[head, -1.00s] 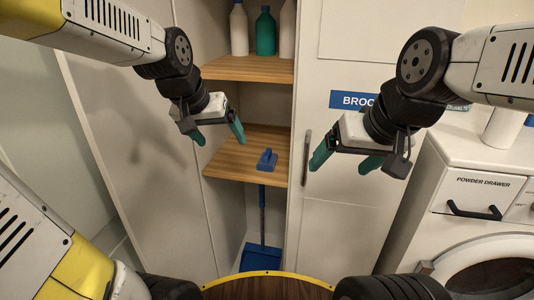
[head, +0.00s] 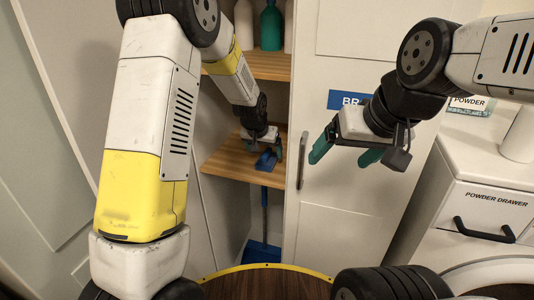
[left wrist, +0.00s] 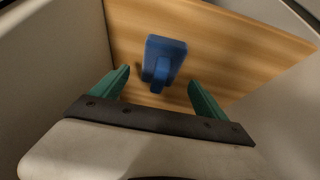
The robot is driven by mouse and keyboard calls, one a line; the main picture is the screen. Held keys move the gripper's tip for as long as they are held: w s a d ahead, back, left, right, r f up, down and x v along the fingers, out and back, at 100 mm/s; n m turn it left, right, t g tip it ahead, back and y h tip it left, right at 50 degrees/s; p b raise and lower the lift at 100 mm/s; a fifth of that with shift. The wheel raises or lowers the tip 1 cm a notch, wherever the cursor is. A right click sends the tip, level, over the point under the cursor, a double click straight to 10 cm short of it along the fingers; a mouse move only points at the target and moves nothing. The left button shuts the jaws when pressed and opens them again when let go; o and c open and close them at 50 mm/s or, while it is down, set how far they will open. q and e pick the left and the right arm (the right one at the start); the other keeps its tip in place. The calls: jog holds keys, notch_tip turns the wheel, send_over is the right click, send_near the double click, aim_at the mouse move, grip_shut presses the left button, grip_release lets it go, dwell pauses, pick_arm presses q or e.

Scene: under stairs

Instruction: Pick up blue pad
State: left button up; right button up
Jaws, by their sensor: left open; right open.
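The blue pad (head: 266,160) has a raised handle and lies on the middle wooden shelf (head: 228,162) of the cabinet. In the left wrist view the pad (left wrist: 166,56) lies just ahead of my open left gripper (left wrist: 158,92), between the lines of its two teal fingers. The fingers look apart from it. In the head view my left gripper (head: 262,150) is at the shelf, right by the pad, and partly covers it. My right gripper (head: 342,152) is open and empty in front of the cabinet door at the right.
Bottles (head: 271,26) stand on the upper shelf (head: 262,65). A blue dustpan (head: 262,252) with an upright handle is below the middle shelf.

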aim_at(267, 152)
pick_arm(q)
jog(key=x, duration=0.4)
jog(key=shift+w+f, duration=0.15)
jog(key=shift+f, duration=0.2)
jog(key=c, duration=1.5)
jog(key=shift+o, duration=0.2)
jog(key=shift+r, duration=0.1)
jog(key=shift+r, duration=0.75)
notch_tip(267, 152, up, 2)
jog(key=shift+r, duration=0.15)
jog(key=s+a+r, duration=0.1)
jog(key=s+a, duration=0.1)
jog(key=s, duration=1.4)
